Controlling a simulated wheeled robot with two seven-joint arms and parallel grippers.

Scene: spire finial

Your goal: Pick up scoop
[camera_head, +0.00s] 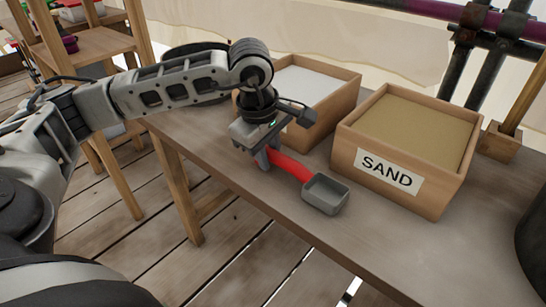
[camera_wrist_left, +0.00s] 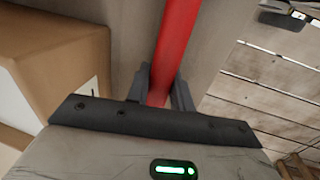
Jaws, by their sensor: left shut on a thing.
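The scoop has a red handle (camera_head: 290,166) and a grey box-shaped bowl (camera_head: 326,194). It is at the front edge of the table, with its bowl toward the right. My left gripper (camera_head: 266,157) points down and is shut on the handle near its left end. In the left wrist view the red handle (camera_wrist_left: 175,45) runs up between the two fingers (camera_wrist_left: 160,88); the bowl is not in that view. I cannot tell whether the scoop touches the table. My right gripper is not in view.
A wooden box labelled SAND (camera_head: 399,160), full of sand, stands on the table (camera_head: 390,238) to the right. Another wooden box (camera_head: 335,108) with white contents stands behind my left gripper. A wooden shelf (camera_head: 88,45) is at the back left. Bare tabletop lies in front of the sand box.

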